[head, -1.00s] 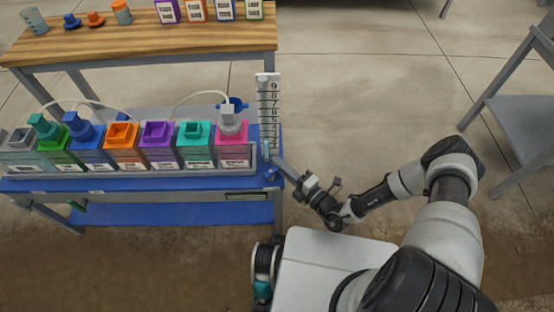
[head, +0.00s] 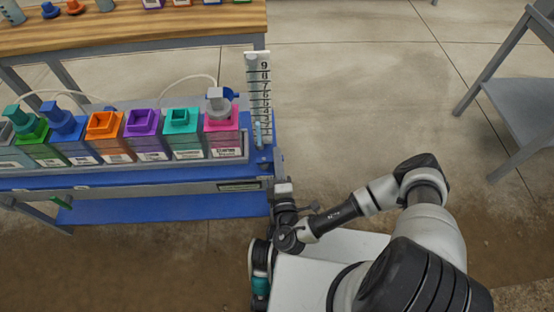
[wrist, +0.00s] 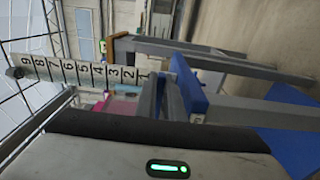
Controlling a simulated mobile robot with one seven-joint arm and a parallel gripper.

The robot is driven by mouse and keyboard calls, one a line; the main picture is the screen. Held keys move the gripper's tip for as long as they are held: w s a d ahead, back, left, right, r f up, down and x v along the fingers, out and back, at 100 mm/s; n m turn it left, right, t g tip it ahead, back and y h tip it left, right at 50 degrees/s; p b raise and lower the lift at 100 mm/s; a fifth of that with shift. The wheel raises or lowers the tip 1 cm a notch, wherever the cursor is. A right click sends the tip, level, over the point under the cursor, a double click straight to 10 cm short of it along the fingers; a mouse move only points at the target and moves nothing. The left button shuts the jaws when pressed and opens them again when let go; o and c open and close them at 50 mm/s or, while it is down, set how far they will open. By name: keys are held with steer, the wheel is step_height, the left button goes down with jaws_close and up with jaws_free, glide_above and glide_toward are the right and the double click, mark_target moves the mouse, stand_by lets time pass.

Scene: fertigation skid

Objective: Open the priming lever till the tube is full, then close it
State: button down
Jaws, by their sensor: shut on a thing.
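The clear tube stands on a white scale board (head: 258,90) with black numbers at the right end of the blue skid. It also shows lying sideways in the wrist view (wrist: 75,72). Light blue liquid (head: 258,134) fills only the low part of the tube, around the lowest marks; its exact top is hard to read. My gripper (head: 279,166) is at the skid's right end, just below and right of the tube's foot. In the wrist view its fingers (wrist: 161,88) are close together, shut on the priming lever, which they mostly hide.
Several coloured canisters stand in a grey tray (head: 120,171) left of the tube, a pink one (head: 221,141) nearest. A thin white hose (head: 190,80) runs above them. A wooden bench (head: 130,32) is behind. A grey stand (head: 518,100) is far right; floor between is clear.

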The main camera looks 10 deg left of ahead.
steer(key=shift+h, duration=0.3)
steer(key=c, duration=1.9)
jaws_free()
steer(key=shift+o, duration=0.2)
steer(key=shift+s, duration=0.1)
